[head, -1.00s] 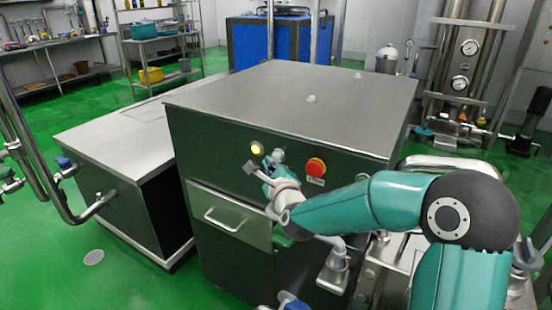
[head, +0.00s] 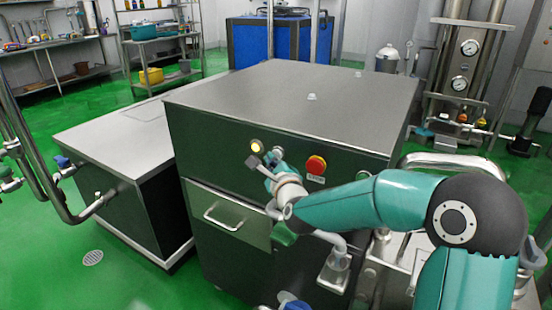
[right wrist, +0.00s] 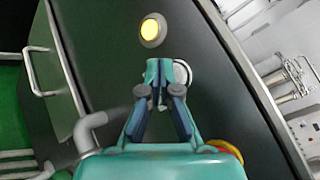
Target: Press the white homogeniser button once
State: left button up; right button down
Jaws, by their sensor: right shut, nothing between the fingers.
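The homogeniser (head: 300,100) is a large steel-topped box with a dark front panel. The white button (right wrist: 186,72) shows as a pale round rim in the right wrist view, partly hidden behind my fingertips. In the head view my gripper covers it. My right gripper (head: 275,157) is shut and empty, its fingertips at the panel in front of the button; it also shows in the right wrist view (right wrist: 158,72). I cannot tell whether the tips touch the button. My left gripper is not in view.
A lit yellow lamp (head: 257,146) is left of the button and a red mushroom button (head: 316,165) is to its right. A drawer handle (head: 223,220) juts out below. A grey pipe fitting (head: 335,265) stands under my right forearm.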

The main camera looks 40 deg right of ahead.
jog(key=shift+w+d+b, duration=0.15)
jog(key=shift+d+b, duration=0.25)
jog(key=shift+b, duration=0.05)
dwell(0.7)
jog(key=shift+a, duration=0.1)
jog(key=shift+s+a+b, duration=0.35)
jog(key=shift+a+b, duration=0.1)
jog(key=shift+a, duration=0.25)
jog(key=shift+s+a+b, duration=0.15)
jog(key=shift+s+a, duration=0.15)
jog(key=shift+a, duration=0.45)
jog(key=shift+s+a+b, duration=0.15)
jog(key=shift+s+a, duration=0.2)
jog(key=shift+a, duration=0.45)
jog(key=shift+s+a+b, duration=0.15)
jog(key=shift+s+a, duration=0.15)
jog(key=shift+a, duration=0.45)
